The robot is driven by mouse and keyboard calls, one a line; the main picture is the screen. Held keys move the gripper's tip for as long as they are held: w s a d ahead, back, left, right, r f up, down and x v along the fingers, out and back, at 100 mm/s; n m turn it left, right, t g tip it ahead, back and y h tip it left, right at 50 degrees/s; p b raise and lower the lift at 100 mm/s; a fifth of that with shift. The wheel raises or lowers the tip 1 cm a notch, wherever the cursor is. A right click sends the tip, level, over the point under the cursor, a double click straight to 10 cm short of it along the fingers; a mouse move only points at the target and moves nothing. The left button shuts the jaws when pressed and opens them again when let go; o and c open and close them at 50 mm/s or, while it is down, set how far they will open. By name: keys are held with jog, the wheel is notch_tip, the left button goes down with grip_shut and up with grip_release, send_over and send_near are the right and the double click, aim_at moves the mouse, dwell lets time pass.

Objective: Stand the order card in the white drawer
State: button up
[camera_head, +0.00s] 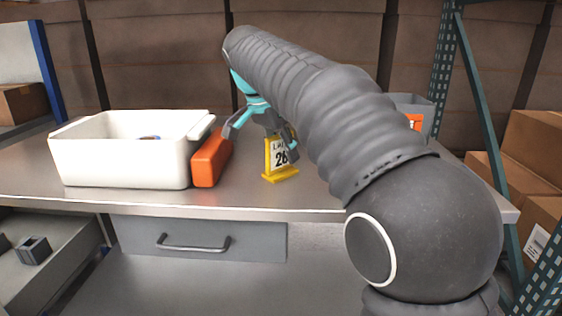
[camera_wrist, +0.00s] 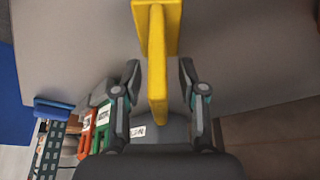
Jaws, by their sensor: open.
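The order card (camera_head: 279,153) is a white printed card in a yellow stand, upright on the grey bench near its front edge. In the wrist view the card (camera_wrist: 157,95) is seen edge-on from above, with its yellow foot at the top. My gripper (camera_head: 261,145) is open around it. In the wrist view my gripper (camera_wrist: 159,66) has one finger on each side of the card, with gaps showing. The white drawer (camera_head: 120,163) looks like an open-topped white box on the bench, left of the card. Something small and coloured shows inside it; most of its floor is hidden.
An orange block (camera_head: 211,160) stands at the white box's right side, between box and card. A grey bin (camera_head: 425,110) with an orange label is behind my arm. A grey bench drawer (camera_head: 200,240) is below. Bare bench (camera_head: 235,198) lies in front.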

grip_shut()
jog(key=shift+r, duration=0.6)
notch_tip(320, 180, up, 4)
jog(key=shift+d+f+p, duration=0.1)
jog(key=shift+f+p, duration=0.15)
jog(key=shift+p, duration=0.55)
jog(key=s+d+r, duration=0.6)
jog(key=d, duration=0.3)
jog(key=shift+s+d+r, duration=0.15)
jog(key=shift+s+d, duration=0.05)
jog(key=shift+d, duration=0.1)
